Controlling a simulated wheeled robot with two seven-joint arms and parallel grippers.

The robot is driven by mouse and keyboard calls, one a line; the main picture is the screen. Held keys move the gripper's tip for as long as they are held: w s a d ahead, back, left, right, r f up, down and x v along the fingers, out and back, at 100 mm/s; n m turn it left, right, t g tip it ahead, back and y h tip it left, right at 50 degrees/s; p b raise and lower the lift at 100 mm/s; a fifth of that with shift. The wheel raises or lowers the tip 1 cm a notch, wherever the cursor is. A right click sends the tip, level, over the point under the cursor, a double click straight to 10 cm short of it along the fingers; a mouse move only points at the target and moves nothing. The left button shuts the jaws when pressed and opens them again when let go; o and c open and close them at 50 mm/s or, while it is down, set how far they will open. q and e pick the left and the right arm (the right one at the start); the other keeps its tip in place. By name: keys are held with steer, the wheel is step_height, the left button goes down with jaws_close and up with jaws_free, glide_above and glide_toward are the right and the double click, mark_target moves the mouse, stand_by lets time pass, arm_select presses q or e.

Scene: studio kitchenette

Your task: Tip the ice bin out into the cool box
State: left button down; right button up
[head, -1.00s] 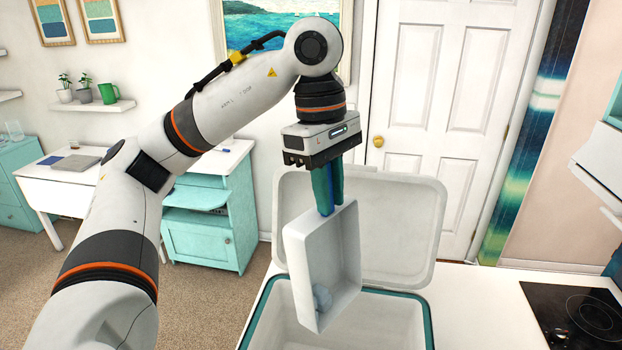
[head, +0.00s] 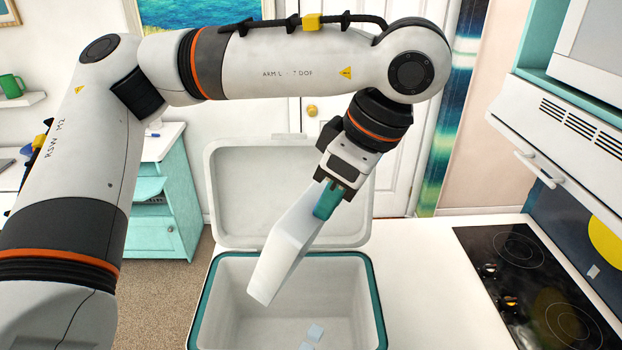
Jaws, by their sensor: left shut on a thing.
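A few pale blue ice cubes (head: 315,331) lie on the cool box floor. Whether any ice is still in the bin cannot be seen. My right gripper is not in view.
A black hob (head: 530,280) is on the right, under a white hood (head: 570,150). A teal cabinet (head: 160,215) and a white door (head: 400,180) are behind.

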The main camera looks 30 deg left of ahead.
arm_select(q)
steer(key=d+f+y, duration=0.2)
steer(key=d+y, duration=0.1)
steer(key=d, duration=0.2)
steer(key=shift+d+f, duration=0.15)
steer(key=shift+d, duration=0.25)
steer(key=shift+f, duration=0.15)
stand_by(0.9)
